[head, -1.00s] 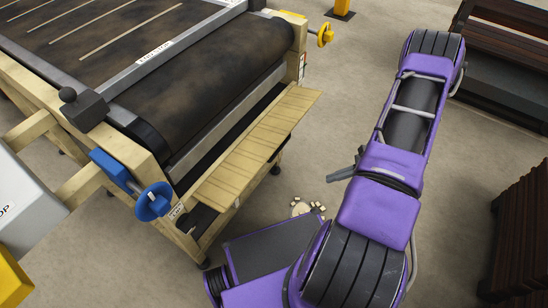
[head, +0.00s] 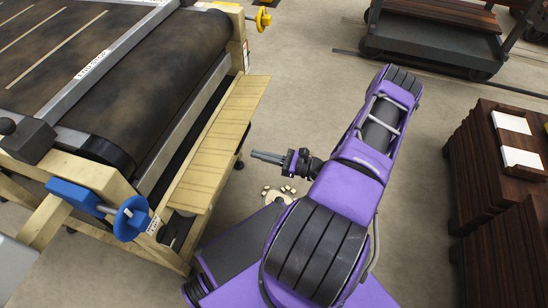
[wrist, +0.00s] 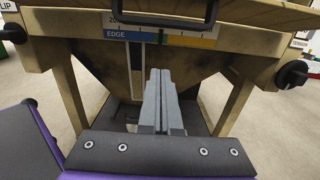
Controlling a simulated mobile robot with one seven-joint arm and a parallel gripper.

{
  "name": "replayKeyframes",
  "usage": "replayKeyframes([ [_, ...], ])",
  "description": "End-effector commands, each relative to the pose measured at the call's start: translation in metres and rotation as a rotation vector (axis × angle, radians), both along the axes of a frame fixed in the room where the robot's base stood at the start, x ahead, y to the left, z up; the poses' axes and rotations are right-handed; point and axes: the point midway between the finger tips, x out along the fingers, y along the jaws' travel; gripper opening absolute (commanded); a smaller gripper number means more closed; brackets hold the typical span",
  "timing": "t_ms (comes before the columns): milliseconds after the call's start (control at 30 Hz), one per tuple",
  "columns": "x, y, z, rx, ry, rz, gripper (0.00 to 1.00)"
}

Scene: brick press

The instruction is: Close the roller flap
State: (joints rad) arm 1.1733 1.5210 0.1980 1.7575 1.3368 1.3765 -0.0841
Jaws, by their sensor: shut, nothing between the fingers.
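The roller flap (head: 219,140) is a pale slatted wooden panel along the end of the press. It sticks outward beside the dark roller (head: 165,90), with a dark gap between them. My gripper (head: 254,155) is shut and empty, just right of the flap's outer edge and apart from it in the head view. In the wrist view my shut fingers (wrist: 160,72) point at a wooden frame. A black bar handle (wrist: 163,18) is above them, over a strip marked EDGE (wrist: 203,40). I cannot tell whether the handle is on the flap.
A blue handwheel (head: 132,218) and a yellow one (head: 263,19) stick out at the press corners. A black knob (wrist: 293,73) is at right in the wrist view. A dark wooden stack (head: 500,190) and a cart (head: 440,40) stand right and behind.

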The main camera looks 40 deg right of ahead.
Motion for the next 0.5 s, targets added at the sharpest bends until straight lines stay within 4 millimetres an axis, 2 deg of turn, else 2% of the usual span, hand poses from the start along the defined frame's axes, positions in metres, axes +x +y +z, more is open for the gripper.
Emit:
replayKeyframes([
  [100,0.019,0.016,0.000,0.001,0.000,0.003,0.00],
  [200,0.021,0.016,0.019,-0.003,0.000,0.001,0.00],
  [300,0.023,0.018,0.030,-0.001,0.000,0.000,0.00],
  [500,0.025,0.020,0.039,-0.001,0.001,0.001,0.00],
])
